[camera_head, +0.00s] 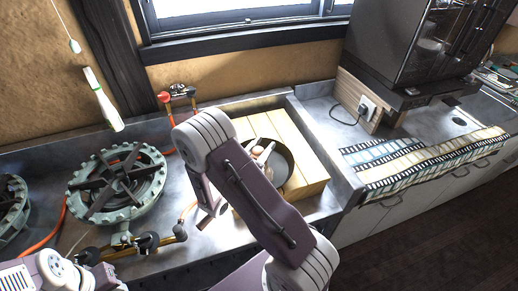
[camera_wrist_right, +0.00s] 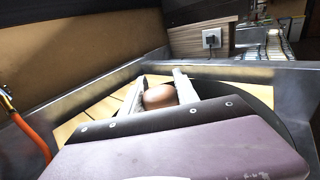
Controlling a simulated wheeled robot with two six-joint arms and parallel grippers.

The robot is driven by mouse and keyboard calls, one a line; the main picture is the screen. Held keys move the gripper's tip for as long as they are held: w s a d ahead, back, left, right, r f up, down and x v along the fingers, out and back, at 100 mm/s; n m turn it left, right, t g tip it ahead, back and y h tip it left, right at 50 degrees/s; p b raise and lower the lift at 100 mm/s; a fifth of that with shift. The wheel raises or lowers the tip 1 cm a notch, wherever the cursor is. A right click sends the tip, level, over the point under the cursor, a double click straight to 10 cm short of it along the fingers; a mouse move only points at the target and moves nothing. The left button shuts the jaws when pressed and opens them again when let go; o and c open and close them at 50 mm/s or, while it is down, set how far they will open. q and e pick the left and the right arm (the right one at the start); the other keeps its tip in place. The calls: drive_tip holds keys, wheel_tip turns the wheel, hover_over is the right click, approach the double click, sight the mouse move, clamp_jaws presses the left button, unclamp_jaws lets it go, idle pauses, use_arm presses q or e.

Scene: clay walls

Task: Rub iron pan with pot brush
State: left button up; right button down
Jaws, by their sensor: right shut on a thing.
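The dark iron pan (camera_head: 284,166) sits on a light wooden platform in the middle of the head view, partly hidden by my right arm. My right gripper (camera_head: 262,152) is over the pan. In the right wrist view its two fingers are shut on the pot brush (camera_wrist_right: 160,97), of which a rounded brown part shows between them. The pan's dark rim (camera_wrist_right: 268,116) shows behind the gripper there. The brush's lower end is hidden, so I cannot tell whether it touches the pan. Only links of my left arm show at the lower left; its gripper is out of view.
The slatted wooden platform (camera_head: 306,158) fills a recess in the metal counter. A green gas burner (camera_head: 118,183) stands to its left, with red valves and an orange hose. A green-and-white bottle (camera_head: 102,100) is at the upper left. A dark appliance (camera_head: 425,45) stands at right.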

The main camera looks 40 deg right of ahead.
sight(269, 165)
drive_tip(key=shift+s+d+f, duration=0.1)
drive_tip(key=shift+s+d, duration=0.1)
drive_tip(key=shift+s, duration=0.55)
drive_tip(key=shift+s+d+f, duration=0.1)
drive_tip(key=shift+s+d, duration=0.1)
drive_tip(key=shift+s, duration=0.5)
drive_tip(key=shift+v, duration=1.45)
drive_tip(key=shift+a+r, duration=0.15)
drive_tip(key=shift+a, duration=0.25)
drive_tip(key=shift+d, duration=0.3)
drive_tip(key=shift+p+x, duration=0.3)
drive_tip(key=shift+x, duration=1.3)
drive_tip(key=shift+r, duration=0.1)
drive_tip(key=shift+r, duration=0.1)
